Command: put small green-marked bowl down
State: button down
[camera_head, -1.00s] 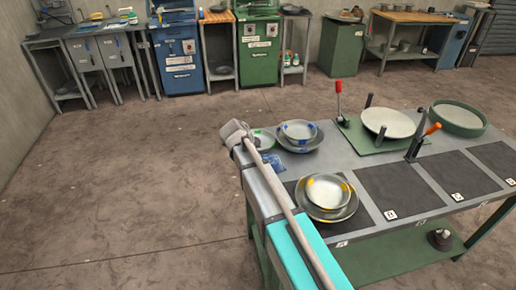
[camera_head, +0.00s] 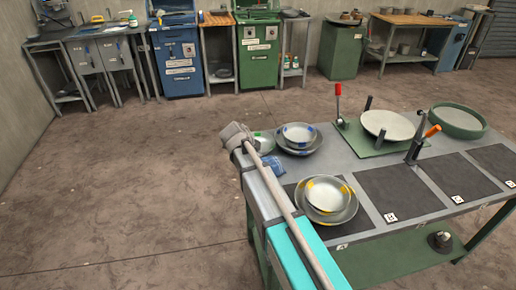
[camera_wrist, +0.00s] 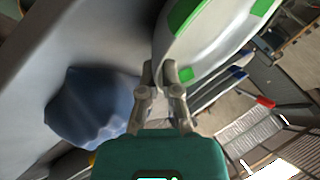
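The small green-marked bowl (camera_head: 264,143) is pale with green patches. It is at the table's far left corner in the head view, partly hidden by my arm. In the wrist view the bowl (camera_wrist: 205,45) fills the upper middle, tilted in the picture, with its rim between my fingertips. My gripper (camera_wrist: 160,76) looks shut on that rim. In the head view the gripper (camera_head: 242,138) is small and its fingers cannot be made out. Whether the bowl's base touches the table is hidden.
A bunched blue cloth (camera_head: 273,165) lies close by, also in the wrist view (camera_wrist: 90,105). Blue-marked bowls (camera_head: 299,137) stand stacked just right; yellow-marked bowls (camera_head: 327,200) stand nearer. A round plate on a green fixture (camera_head: 388,125) and dark mats (camera_head: 442,180) are farther right.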

jog(key=shift+r, duration=0.15)
dwell(0.3)
notch_tip(320, 180, up, 3)
jog(key=p, duration=0.3)
jog(key=s+a+r+p, duration=0.1)
jog(key=s+r+p, duration=0.8)
jog(key=s, duration=0.5)
jog(key=shift+r+p, duration=0.35)
jog(key=shift+p, duration=0.15)
jog(key=shift+s+a, duration=0.15)
dwell(0.5)
